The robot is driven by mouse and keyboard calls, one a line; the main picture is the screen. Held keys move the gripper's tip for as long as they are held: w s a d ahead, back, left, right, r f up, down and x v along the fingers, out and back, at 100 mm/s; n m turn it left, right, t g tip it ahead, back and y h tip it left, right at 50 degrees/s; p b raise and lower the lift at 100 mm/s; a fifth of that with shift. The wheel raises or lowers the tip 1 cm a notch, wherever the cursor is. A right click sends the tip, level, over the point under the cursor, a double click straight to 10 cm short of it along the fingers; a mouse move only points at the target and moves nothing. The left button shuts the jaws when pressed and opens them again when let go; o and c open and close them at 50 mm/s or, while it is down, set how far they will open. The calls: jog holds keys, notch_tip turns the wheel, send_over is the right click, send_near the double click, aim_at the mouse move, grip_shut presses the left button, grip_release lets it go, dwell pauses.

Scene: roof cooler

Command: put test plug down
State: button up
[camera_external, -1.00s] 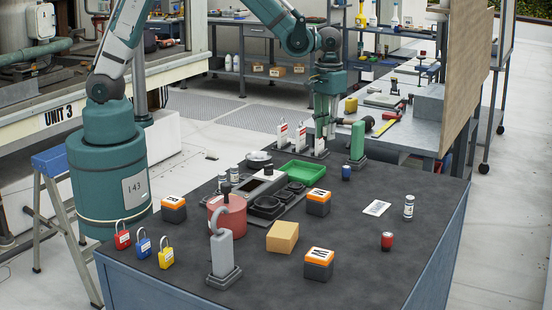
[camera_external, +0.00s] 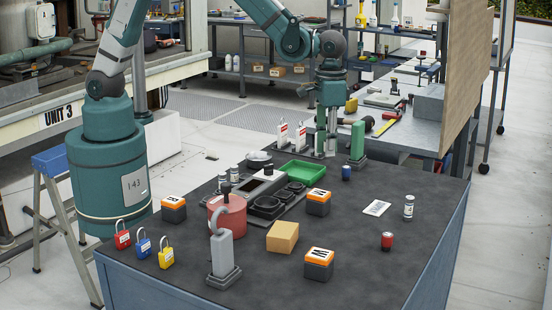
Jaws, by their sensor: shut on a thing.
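My gripper (camera_external: 326,148) is low at the back of the dark table (camera_external: 345,240), fingers pointing down. It is beside two white tags with red marks (camera_external: 283,134) that stand upright on a dark base (camera_external: 310,153). It is just left of a green upright block on a dark foot (camera_external: 358,140). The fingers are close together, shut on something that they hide. I cannot make out the test plug by its looks, nor whether what I hold touches the base.
A green tray (camera_external: 299,171) lies just in front of my gripper. A grey device with round dark cups (camera_external: 267,206), a red pot-like item (camera_external: 229,217) and several orange-topped boxes (camera_external: 318,203) stand nearer.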

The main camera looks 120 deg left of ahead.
jog(key=w+d+r+m+p, duration=0.1)
jog(key=w+d+m, duration=0.15)
jog(key=d, duration=0.65)
jog(key=w+d+r+m, duration=0.1)
jog(key=d+m, duration=0.2)
jog(key=d, duration=0.5)
jog(key=r+m+p, duration=0.1)
jog(key=m, duration=0.4)
send_over(283, 230)
jog(key=shift+n, duration=0.25)
jog(key=shift+f, duration=3.1)
jog(key=shift+f, duration=1.85)
jog(key=shift+f, duration=0.25)
jog(key=o, duration=0.9)
jog(key=shift+r, duration=0.1)
jog(key=shift+c, duration=0.2)
